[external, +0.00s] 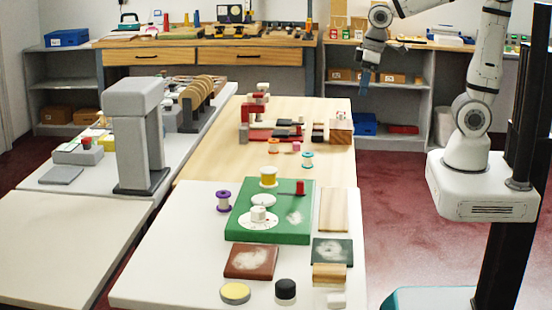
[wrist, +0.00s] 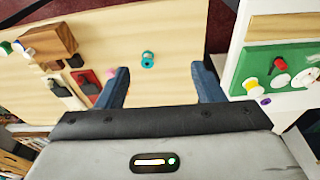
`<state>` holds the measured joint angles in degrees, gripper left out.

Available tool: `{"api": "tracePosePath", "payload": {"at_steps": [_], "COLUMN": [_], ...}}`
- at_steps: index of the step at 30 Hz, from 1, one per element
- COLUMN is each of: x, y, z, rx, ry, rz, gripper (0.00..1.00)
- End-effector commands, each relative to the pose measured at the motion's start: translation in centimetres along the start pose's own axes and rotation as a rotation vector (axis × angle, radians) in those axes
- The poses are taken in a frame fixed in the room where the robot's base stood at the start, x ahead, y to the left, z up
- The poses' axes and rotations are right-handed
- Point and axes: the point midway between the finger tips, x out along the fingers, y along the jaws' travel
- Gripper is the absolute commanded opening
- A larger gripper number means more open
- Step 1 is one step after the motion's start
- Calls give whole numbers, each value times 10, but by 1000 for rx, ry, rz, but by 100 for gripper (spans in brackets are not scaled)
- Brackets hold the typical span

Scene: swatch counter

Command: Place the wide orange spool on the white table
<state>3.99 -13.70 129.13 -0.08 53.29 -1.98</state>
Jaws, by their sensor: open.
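The white table (external: 150,285) adjoins the wooden table at the front and shows at the right of the wrist view (wrist: 236,42). My gripper (external: 367,80) is open and empty, raised above and apart from the tables.
The white table holds a green board (external: 240,228), a purple spool (external: 223,201), a yellow spool (external: 268,177) and several swatches and pots. Its left strip is clear. A grey column (external: 137,135) stands left of the wooden table. A wooden block (external: 340,131) and red and dark pieces crowd the far end.

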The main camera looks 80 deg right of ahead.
Motion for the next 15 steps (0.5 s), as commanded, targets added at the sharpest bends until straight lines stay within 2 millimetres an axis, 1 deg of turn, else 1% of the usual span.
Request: {"api": "tracePosePath", "payload": {"at_steps": [1, 3, 5, 6, 8, 9, 11, 12, 14, 15], "x": [8, 17, 26, 33, 45, 54, 69, 80, 97, 110], "y": [7, 16, 24, 30, 39, 46, 57, 64, 76, 84], "z": [-21, -48, -70, -84, -105, -118, -137, -149, -166, -177], "rx": [9, 20, 28, 34, 41, 47, 56, 62, 70, 75], "ry": [-17, -33, -47, -56, -70, -78, -92, -102, -116, -124], "rz": [2, 5, 7, 8, 9, 10, 10, 10, 10, 10], "gripper": [61, 61, 61, 61, 61, 61, 61, 61, 61, 61]}}
